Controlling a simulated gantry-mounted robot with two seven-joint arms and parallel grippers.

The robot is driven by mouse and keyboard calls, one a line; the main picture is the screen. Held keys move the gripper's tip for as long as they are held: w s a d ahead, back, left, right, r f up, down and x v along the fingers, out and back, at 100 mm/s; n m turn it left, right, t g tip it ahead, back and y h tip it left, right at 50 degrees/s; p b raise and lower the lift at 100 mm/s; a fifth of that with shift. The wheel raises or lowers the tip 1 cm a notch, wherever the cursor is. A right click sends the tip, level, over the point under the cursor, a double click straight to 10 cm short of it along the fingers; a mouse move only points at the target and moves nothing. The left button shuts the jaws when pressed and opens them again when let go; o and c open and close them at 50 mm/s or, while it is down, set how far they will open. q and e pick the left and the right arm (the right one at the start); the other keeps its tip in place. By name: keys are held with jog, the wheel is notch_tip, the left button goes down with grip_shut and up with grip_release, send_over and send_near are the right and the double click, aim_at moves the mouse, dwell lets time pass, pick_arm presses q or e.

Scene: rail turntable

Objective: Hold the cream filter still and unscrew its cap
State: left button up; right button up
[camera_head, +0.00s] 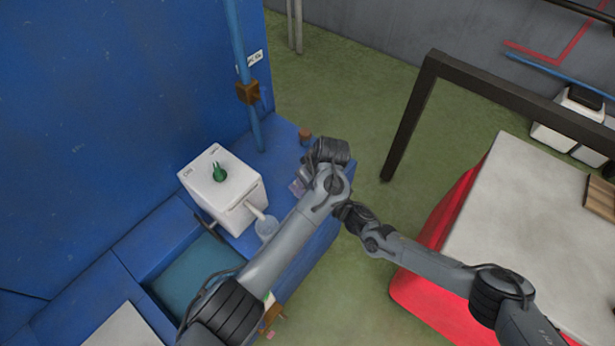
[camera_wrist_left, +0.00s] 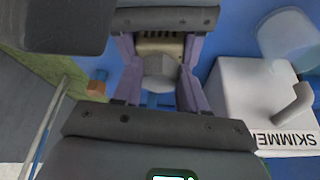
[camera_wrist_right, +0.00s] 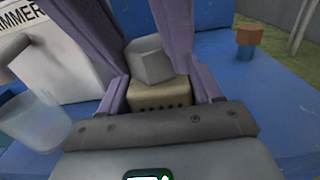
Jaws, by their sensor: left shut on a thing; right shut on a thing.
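The cream filter (camera_wrist_right: 160,95) is a small block with a row of dark slots, and its grey faceted cap (camera_wrist_right: 148,62) is on one end. In the right wrist view my right gripper (camera_wrist_right: 162,88) is shut on the cream body. In the left wrist view my left gripper (camera_wrist_left: 158,82) has its purple fingers on either side of the grey cap (camera_wrist_left: 160,70), with the cream body (camera_wrist_left: 160,46) behind it in the right gripper's fingers. I cannot tell whether the cap is still threaded on. In the head view my arms mostly hide the filter.
The white skimmer box (camera_head: 222,188) with a green knob (camera_head: 219,172) stands left of the grippers. A clear cup (camera_head: 266,228) is under its spout. A brown-capped stub (camera_head: 305,135) stands behind on the blue bench (camera_head: 280,140). A pale table (camera_head: 500,215) is at right.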

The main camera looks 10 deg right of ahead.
pick_arm(q)
jog(key=shift+w+d+n+g+y, duration=0.15)
jog(key=shift+n+g+y, duration=0.2)
jog(key=shift+n, duration=0.95)
jog(key=o, duration=1.3)
jog(key=shift+o, duration=0.2)
jog(key=shift+r, duration=2)
